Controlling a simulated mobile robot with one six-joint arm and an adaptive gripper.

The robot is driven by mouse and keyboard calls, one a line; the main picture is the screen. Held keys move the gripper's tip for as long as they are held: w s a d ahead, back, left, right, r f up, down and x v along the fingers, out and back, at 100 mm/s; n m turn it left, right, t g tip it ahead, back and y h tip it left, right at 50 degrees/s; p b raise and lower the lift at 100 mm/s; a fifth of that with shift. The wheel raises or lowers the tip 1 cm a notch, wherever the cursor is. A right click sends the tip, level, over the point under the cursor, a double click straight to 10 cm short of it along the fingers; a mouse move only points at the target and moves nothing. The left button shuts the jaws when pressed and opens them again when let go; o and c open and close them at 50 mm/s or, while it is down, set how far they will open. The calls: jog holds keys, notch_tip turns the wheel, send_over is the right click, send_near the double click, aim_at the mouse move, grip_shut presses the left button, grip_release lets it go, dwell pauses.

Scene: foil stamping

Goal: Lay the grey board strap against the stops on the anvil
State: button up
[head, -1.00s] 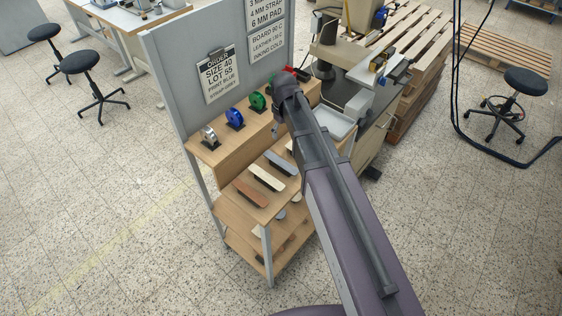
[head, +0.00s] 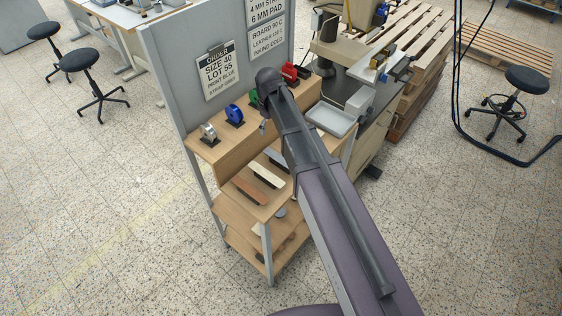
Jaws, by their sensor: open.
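The grey strap (head: 273,157) lies on the upper wooden shelf, right of the cream strap (head: 266,175) and the brown strap (head: 249,190). My arm covers much of it. My gripper (head: 263,127) shows only as a small part hanging below the arm's end, above the back of the shelf near the foil rolls. It is open and apart from the grey strap; its fingertips are hard to make out. The stamping machine (head: 342,50) stands on the bench behind. I cannot make out its anvil or the stops.
A blue foil roll (head: 234,115), a silver roll (head: 208,132) and a red roll (head: 290,73) stand on the top ledge, with a green one partly hidden. A grey tray (head: 332,119) sits right of my arm. The order board (head: 218,72) rises behind the rolls.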

jog(key=b, duration=0.7)
send_over(272, 154)
jog(key=shift+w+a+f, duration=0.1)
jog(key=shift+f, duration=3.6)
jog(key=f+b, duration=0.3)
jog(key=shift+d+f, duration=0.25)
jog(key=shift+f+b, duration=0.85)
jog(key=shift+b, duration=0.15)
jog(key=shift+f, duration=0.25)
jog(key=c, duration=0.9)
jog(key=shift+r, duration=0.25)
jog(key=shift+c, duration=0.2)
